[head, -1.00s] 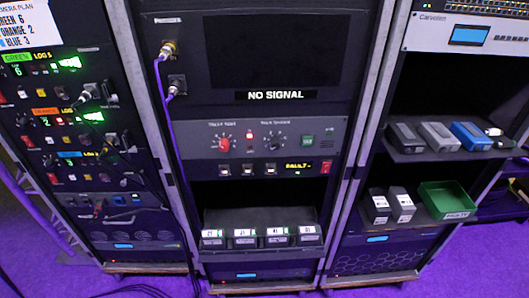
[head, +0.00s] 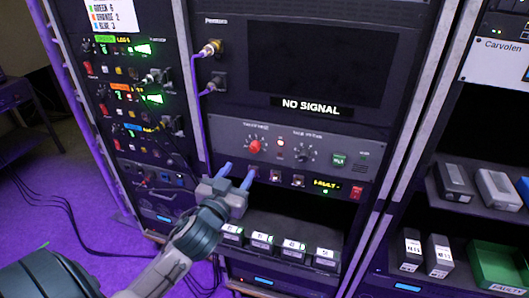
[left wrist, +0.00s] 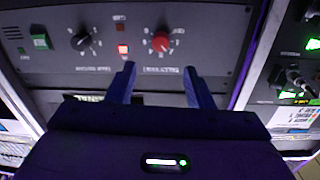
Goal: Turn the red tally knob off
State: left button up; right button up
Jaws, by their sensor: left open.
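The red tally knob (head: 254,146) sits at the left of the grey control panel (head: 228,127) in the middle rack. It also shows in the left wrist view (left wrist: 160,42), a little beyond my fingertips. My left gripper (head: 238,174) is open and empty, below the knob and apart from it, with its two blue fingers pointing up toward the panel. In the left wrist view the fingers (left wrist: 158,72) stand to either side of the knob's position. My right gripper is not in view.
A black knob (head: 305,153) and a green button (head: 338,159) sit right of the red knob. Below are small switches and a FAULT display (head: 325,184). A purple cable (head: 198,110) hangs at the left of the rack. Labelled batteries (head: 262,241) stand on a shelf below.

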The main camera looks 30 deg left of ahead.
aim_at(253, 150)
pick_arm(q)
jog(key=w+p, duration=0.1)
jog(key=w, duration=0.2)
jog(key=w+a+p, duration=0.1)
jog(key=w, duration=0.1)
jog(key=w+p, duration=0.1)
jog(key=w, duration=0.2)
jog(key=shift+w+a, duration=0.3)
jog(key=shift+a, duration=0.05)
jog(key=shift+w+a, duration=0.15)
jog(key=shift+w, duration=0.3)
jog(key=c, duration=1)
